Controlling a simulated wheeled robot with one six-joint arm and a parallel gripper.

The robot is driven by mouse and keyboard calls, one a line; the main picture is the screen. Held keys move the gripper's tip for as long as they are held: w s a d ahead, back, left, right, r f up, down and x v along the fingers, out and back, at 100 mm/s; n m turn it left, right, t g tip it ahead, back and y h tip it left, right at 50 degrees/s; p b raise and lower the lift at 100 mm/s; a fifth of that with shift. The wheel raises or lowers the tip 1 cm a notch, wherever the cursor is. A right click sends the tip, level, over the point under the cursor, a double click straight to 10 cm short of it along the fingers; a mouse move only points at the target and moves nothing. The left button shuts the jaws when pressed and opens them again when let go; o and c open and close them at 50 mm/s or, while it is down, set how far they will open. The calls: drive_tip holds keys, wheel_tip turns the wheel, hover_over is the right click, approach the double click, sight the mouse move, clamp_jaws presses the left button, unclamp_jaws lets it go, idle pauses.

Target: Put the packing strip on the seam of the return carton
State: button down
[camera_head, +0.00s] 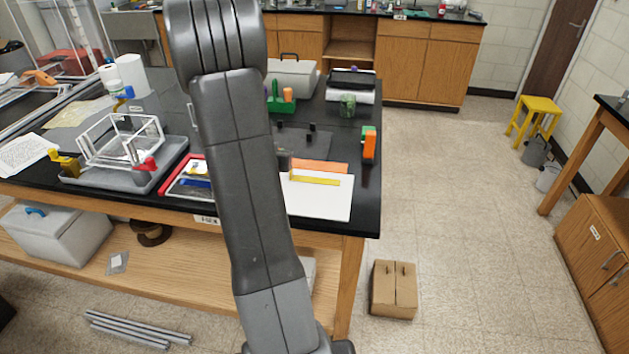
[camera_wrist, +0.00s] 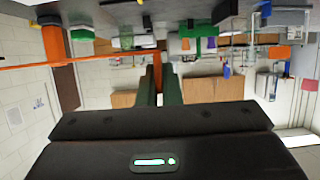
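The orange packing strip (camera_head: 322,167) stretches to the right from behind my arm in the head view, over the bench's front right part. In the wrist view, which is upside down, the strip (camera_wrist: 75,59) runs left from my gripper (camera_wrist: 158,78). The dark green fingers are closed on an orange part at the strip's end. My arm hides most of the gripper in the head view. The brown return carton (camera_head: 381,291) stands on the floor, right of the bench, with a seam down its top and front and two small dark marks near it. The gripper is well above and away from it.
On the black bench are a white board (camera_head: 325,204) with a yellow strip (camera_head: 316,178), an orange-and-green object (camera_head: 369,147) near the right edge, and a grey tray (camera_head: 110,180) with a white frame. The floor right of the carton is clear. A yellow stool (camera_head: 537,108) stands farther back.

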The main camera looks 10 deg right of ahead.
drive_tip(key=shift+w+f, duration=0.1)
drive_tip(key=shift+f, duration=4.8)
drive_tip(key=shift+f+b, duration=0.15)
drive_tip(key=shift+b, duration=0.25)
drive_tip(key=c, duration=1.6)
unclamp_jaws()
